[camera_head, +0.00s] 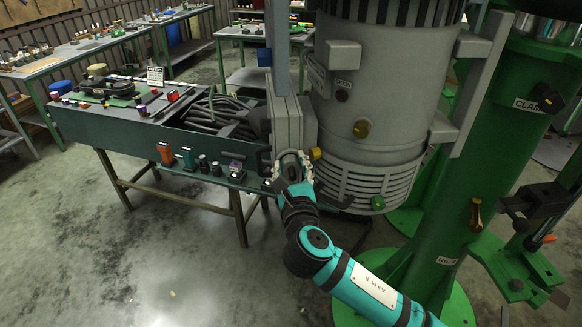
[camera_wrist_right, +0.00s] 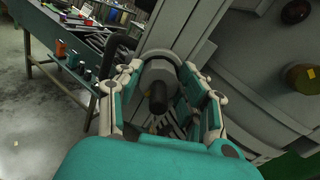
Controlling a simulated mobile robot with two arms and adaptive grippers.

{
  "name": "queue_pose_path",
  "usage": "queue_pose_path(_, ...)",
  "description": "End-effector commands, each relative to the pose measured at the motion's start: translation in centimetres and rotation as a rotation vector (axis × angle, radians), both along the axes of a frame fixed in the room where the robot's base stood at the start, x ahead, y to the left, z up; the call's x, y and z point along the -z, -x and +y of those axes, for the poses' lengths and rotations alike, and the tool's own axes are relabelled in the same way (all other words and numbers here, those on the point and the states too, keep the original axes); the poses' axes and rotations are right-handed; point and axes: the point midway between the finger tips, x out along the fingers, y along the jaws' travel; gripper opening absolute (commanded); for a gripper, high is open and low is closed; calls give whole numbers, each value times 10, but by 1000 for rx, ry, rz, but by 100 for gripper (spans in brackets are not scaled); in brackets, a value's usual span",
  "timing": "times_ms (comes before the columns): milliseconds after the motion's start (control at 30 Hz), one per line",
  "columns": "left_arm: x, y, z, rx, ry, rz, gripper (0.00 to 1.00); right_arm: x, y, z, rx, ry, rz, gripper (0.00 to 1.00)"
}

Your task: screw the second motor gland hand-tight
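The large grey motor (camera_head: 368,150) stands upright with a flat grey terminal box (camera_head: 285,115) on its left side. My right gripper (camera_head: 291,168) is at the lower part of this box. In the right wrist view, its two fingers (camera_wrist_right: 160,72) lie on either side of a round grey gland (camera_wrist_right: 156,68) with a dark cylindrical end (camera_wrist_right: 158,98) toward the camera. The fingertips are close to the gland's sides; I cannot tell whether they press on it. The gland's seat is partly hidden. My left gripper is not in view.
A brass-coloured fitting (camera_head: 316,153) sits just right of my right gripper. A dark green workbench (camera_head: 110,130) with cables, tools and small parts stands at left. A green column (camera_head: 490,150) with a clamp stands at right.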

Motion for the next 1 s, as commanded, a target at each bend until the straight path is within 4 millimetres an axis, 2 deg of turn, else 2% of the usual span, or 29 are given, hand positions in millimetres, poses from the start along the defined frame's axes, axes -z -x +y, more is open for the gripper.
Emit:
queue_pose_path(33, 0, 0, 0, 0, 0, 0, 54, 0, 0, 0, 0, 0, 0, 24)
queue_pose_path(167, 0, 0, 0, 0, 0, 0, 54, 0, 0, 0, -1, 0, 0, 7)
queue_pose_path(567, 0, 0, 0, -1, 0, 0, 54, 0, 0, 0, 1, -77, 11, 6)
queue_pose_path(1000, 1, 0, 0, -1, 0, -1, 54, 2, 0, -2, 1, -439, 58, 6)
